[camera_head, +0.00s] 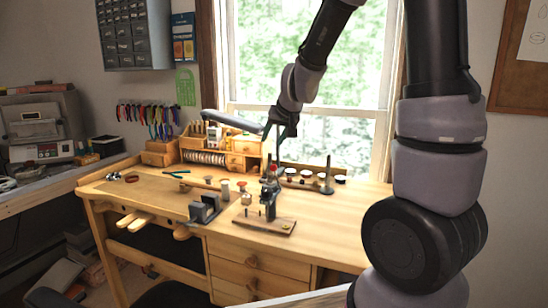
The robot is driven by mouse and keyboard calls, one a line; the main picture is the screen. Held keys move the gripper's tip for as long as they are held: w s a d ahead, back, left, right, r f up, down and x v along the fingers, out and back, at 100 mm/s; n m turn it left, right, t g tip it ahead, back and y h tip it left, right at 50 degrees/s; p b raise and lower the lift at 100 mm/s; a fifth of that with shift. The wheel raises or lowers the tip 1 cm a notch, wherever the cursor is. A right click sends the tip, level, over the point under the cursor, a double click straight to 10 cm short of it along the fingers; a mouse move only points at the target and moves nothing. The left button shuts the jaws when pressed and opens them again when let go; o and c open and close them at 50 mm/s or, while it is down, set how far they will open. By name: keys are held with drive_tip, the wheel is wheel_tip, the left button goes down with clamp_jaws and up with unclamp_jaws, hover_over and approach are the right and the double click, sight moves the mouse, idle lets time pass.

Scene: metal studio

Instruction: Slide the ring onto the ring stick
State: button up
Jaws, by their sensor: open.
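A dark, slim upright cone (327,178) on a round foot stands on the workbench, right of centre; it looks like the ring stick. I cannot make out the ring for certain; it is too small or hidden in this view. My gripper (271,152) hangs over the middle of the bench, fingers pointing down, open, with nothing visible between them. It is left of the cone and above a dark metal tool (268,200) with a small red part near its top.
The dark tool stands on a wooden board (273,226). A grey metal block (205,208) and small pots lie left of it. A wooden organizer (240,150) and a row of small jars line the back. Green pliers (177,174) lie left. The bench's right front is clear.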

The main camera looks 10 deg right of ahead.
sight(270, 161)
drive_tip(key=w+f+h, duration=0.1)
drive_tip(key=f, duration=0.1)
drive_tip(key=w+f, duration=0.2)
drive_tip(key=f, duration=0.1)
drive_tip(key=w+d+f+h, duration=0.1)
drive_tip(key=w+f, duration=0.1)
drive_tip(key=f, duration=0.1)
drive_tip(key=shift+w+f+n+h, duration=0.15)
drive_tip(key=shift+f+n+h, duration=0.1)
drive_tip(key=shift+n+h, duration=0.05)
drive_tip(key=shift+x, duration=4.05)
drive_tip(key=shift+a, duration=0.1)
clamp_jaws()
drive_tip(key=shift+r, duration=1.65)
drive_tip(key=shift+r, duration=1.7)
